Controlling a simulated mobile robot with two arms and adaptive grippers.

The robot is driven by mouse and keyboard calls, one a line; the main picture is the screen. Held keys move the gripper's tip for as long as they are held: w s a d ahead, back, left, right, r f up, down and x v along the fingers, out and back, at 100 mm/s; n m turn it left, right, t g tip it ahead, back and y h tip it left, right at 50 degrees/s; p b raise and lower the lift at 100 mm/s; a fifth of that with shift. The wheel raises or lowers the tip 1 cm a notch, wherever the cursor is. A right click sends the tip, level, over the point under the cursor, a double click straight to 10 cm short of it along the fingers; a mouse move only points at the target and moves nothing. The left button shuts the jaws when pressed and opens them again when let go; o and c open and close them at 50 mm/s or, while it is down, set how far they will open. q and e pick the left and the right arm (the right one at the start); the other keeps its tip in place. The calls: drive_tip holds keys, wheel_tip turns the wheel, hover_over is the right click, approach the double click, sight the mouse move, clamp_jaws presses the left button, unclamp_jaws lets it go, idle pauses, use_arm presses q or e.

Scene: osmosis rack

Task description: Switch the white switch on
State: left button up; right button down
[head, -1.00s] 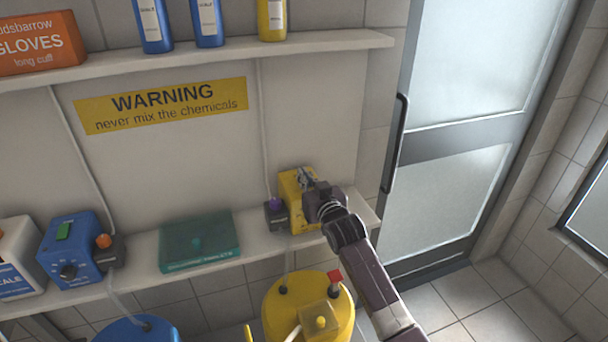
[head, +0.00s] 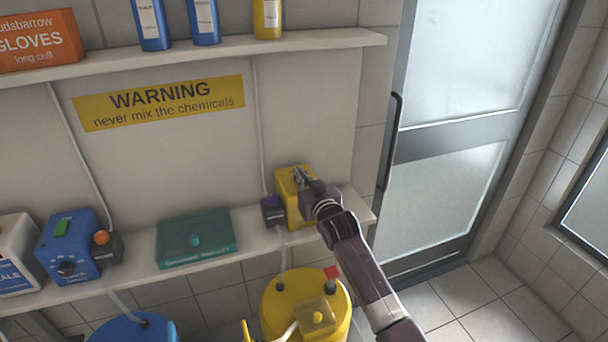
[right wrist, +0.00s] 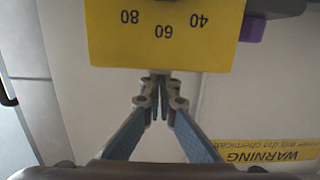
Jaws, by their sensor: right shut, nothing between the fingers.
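A yellow box (head: 284,184) stands at the right end of the lower shelf. In the right wrist view the yellow box (right wrist: 120,40) shows upside-down dial numbers on its face. My right gripper (head: 301,177) is at the top of this box in the head view and covers part of it. In the right wrist view the gripper (right wrist: 160,80) is shut and empty, its tips at the box's edge; I cannot tell whether they touch it. No white switch is visible; the gripper and the box's edge may hide it. My left gripper is not in view.
A purple-knobbed dark block (head: 272,210) sits left of the yellow box. A teal box (head: 190,250), a blue box (head: 66,262) with a green switch and a white box (head: 14,240) share the lower shelf (head: 140,260). A yellow drum (head: 280,310) stands below. Bottles line the upper shelf.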

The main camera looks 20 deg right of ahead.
drive_tip(key=shift+w+r+p, duration=0.3)
drive_tip(key=shift+r+p, duration=0.05)
drive_tip(key=shift+r, duration=0.1)
wheel_tip(320, 180, up, 3)
drive_tip(key=shift+w+d+f+p, duration=0.1)
drive_tip(key=shift+w+p, duration=0.05)
drive_tip(key=shift+p, duration=0.95)
drive_tip(key=s, duration=0.1)
drive_tip(key=s+r+b, duration=0.1)
drive_tip(key=s, duration=0.1)
drive_tip(key=shift+s+r, duration=0.2)
drive_tip(key=shift+s, duration=0.1)
drive_tip(key=shift+s+r, duration=0.1)
drive_tip(key=shift+s, duration=0.3)
drive_tip(key=shift+s+b, duration=0.3)
drive_tip(key=shift+b, duration=0.1)
use_arm(q)
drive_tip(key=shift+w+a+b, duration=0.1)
drive_tip(key=shift+b, duration=0.6)
use_arm(e)
drive_tip(key=shift+s+d+r, duration=0.1)
drive_tip(key=shift+s+r, duration=0.3)
drive_tip(key=shift+s, duration=0.4)
drive_tip(key=shift+s+a+r, duration=0.1)
drive_tip(key=shift+s+r, duration=0.25)
drive_tip(key=shift+s, duration=0.5)
drive_tip(key=shift+s+d+r, duration=0.1)
drive_tip(key=shift+s+r, duration=0.3)
drive_tip(key=shift+s, duration=0.4)
